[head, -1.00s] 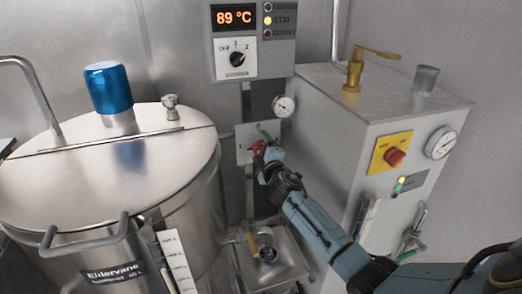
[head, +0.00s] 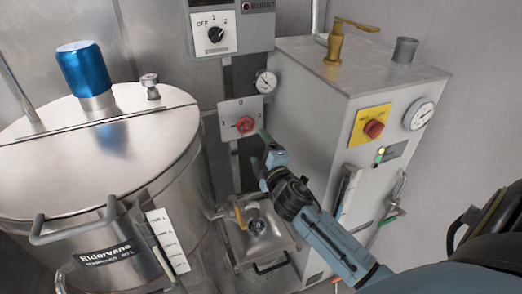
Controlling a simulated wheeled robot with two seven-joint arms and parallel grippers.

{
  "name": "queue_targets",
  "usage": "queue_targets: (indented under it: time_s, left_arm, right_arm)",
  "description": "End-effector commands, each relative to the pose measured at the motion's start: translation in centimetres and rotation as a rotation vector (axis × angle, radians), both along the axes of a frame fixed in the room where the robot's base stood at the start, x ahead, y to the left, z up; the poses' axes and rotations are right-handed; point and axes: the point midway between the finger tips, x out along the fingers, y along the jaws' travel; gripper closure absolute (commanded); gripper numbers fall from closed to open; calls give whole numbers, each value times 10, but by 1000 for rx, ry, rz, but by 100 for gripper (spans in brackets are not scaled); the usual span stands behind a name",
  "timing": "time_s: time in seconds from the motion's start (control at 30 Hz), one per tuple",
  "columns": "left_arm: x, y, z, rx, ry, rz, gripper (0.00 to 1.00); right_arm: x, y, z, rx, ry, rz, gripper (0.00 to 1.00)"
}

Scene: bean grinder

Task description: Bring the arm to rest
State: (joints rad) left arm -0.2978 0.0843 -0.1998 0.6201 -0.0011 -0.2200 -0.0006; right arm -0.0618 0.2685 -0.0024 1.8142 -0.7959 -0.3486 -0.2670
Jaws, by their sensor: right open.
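My right arm comes in from the lower right. Its gripper (head: 264,150) is open and empty, a little below and to the right of a red rotary knob (head: 245,125) on a pale switch plate (head: 232,112). In this view a small gap shows between the fingers and the knob. My left gripper is not in view.
A steel kettle (head: 60,190) with a blue motor cap (head: 85,70) stands at the left. A steel basin (head: 265,247) sits below the gripper.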

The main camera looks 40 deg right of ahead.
Motion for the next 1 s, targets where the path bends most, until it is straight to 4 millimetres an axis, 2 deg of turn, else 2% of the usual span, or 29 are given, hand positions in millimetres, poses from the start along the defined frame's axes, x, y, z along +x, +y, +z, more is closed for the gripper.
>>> queue_targets:
  time_s: [0.6,0.7,0.77,0.87,0.97,1.0]
  left_arm:
    - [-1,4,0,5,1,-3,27]
    - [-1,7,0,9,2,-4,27]
    - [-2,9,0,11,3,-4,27]
    - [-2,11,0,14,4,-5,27]
    - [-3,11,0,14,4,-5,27]
    - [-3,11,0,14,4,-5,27]
  right_arm:
    - [-4,1,0,-1,0,0,23]
    - [-5,1,-8,11,15,1,23]
    - [-6,2,-25,35,45,3,23]
    - [-13,6,-75,113,138,4,23]
    - [-32,12,-146,227,267,-6,23]
    - [-43,16,-175,276,322,-15,23]
